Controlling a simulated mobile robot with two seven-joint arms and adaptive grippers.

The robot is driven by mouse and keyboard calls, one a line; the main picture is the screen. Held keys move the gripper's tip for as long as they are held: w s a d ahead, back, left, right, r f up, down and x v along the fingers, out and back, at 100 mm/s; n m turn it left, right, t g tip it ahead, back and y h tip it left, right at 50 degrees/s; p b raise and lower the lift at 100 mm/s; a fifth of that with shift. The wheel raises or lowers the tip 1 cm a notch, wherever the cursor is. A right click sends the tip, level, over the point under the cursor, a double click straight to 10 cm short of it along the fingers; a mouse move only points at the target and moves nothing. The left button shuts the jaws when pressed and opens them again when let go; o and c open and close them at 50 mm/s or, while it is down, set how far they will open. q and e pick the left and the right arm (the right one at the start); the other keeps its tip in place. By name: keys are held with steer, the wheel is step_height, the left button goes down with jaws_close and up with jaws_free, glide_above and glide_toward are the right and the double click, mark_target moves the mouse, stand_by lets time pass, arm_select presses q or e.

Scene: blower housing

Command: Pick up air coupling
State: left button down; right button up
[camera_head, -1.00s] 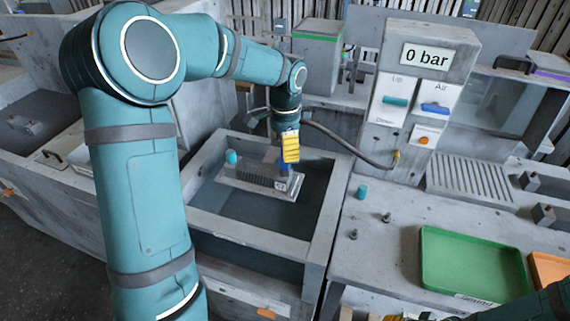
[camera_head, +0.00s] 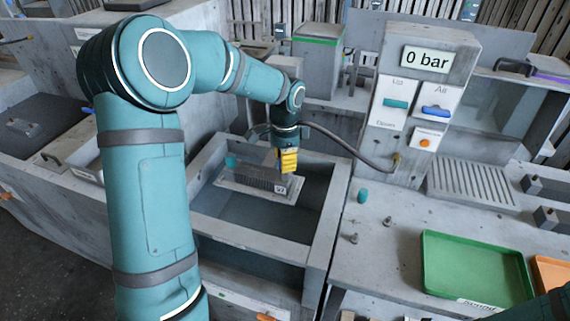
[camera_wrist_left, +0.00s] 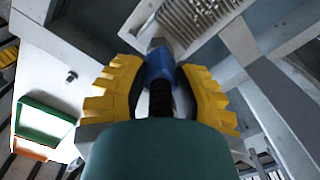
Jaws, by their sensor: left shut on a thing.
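The air coupling (camera_wrist_left: 158,68) is a blue piece with a metal tip and a dark hose behind it. It sits between the yellow fingers of my left gripper (camera_wrist_left: 160,85), which are shut on it. In the head view my left gripper (camera_head: 288,162) is low over the right end of a grey plate with a dark ribbed block (camera_head: 255,179) in the tank. The fingers mostly hide the coupling there. The metal tip points toward the ribbed part; I cannot tell whether it touches. My right gripper is out of view; only a bit of its arm shows at the lower right.
The tank's concrete rim (camera_head: 322,225) surrounds the plate. A hose (camera_head: 345,147) runs from the gripper to the control panel, whose display (camera_head: 427,58) reads 0 bar. A teal fitting (camera_head: 362,196), small metal parts and a green tray (camera_head: 475,268) are on the right bench.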

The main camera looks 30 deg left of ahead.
arm_select(q)
step_height(320, 180, up, 10)
steer(key=shift+r+p, duration=0.1)
steer(key=shift+p, duration=0.75)
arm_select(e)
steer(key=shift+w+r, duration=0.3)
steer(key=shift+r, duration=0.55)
